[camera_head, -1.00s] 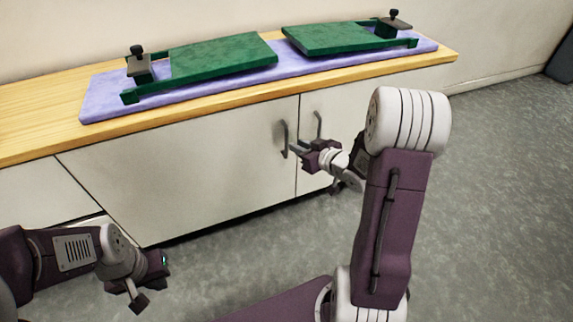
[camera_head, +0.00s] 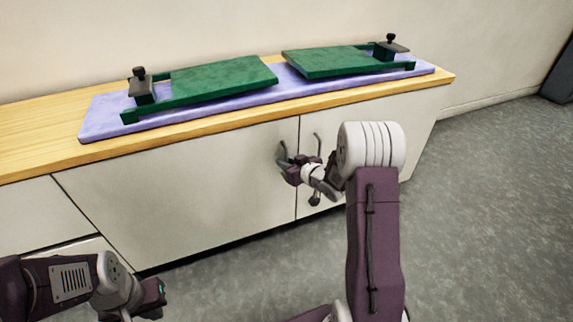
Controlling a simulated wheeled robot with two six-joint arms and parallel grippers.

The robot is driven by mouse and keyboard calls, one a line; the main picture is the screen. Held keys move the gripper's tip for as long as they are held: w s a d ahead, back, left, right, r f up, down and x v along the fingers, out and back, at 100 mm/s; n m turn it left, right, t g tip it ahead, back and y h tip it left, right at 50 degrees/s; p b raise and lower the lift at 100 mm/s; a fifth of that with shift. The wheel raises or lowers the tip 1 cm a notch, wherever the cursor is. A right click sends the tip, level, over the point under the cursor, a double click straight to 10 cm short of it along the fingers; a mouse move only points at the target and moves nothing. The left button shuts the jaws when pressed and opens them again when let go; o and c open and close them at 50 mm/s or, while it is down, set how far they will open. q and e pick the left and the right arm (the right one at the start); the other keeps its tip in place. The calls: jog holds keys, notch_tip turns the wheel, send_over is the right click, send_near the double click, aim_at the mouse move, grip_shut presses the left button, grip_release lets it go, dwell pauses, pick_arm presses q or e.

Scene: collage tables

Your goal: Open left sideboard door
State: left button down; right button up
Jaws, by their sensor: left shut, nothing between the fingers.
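The left sideboard door (camera_head: 180,190) is a wide white panel that looks flush and closed. Its dark upright handle (camera_head: 281,152) is near its right edge. My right gripper (camera_head: 285,166) is at that handle, overlapping its lower part. Whether the fingers are around it or only beside it, and how wide they stand, is too small to tell. My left gripper (camera_head: 158,296) is low at the bottom left, shut and empty, well in front of the sideboard and away from the handle.
The right door (camera_head: 345,118) has its own handle (camera_head: 318,143) close by, partly behind my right arm. On the wooden top (camera_head: 40,135), a lilac mat (camera_head: 105,117) bears two green boards (camera_head: 225,80) (camera_head: 330,62) with clamps. Grey floor (camera_head: 490,190) is free at right.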

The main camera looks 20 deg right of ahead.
grip_shut()
dwell(1.4)
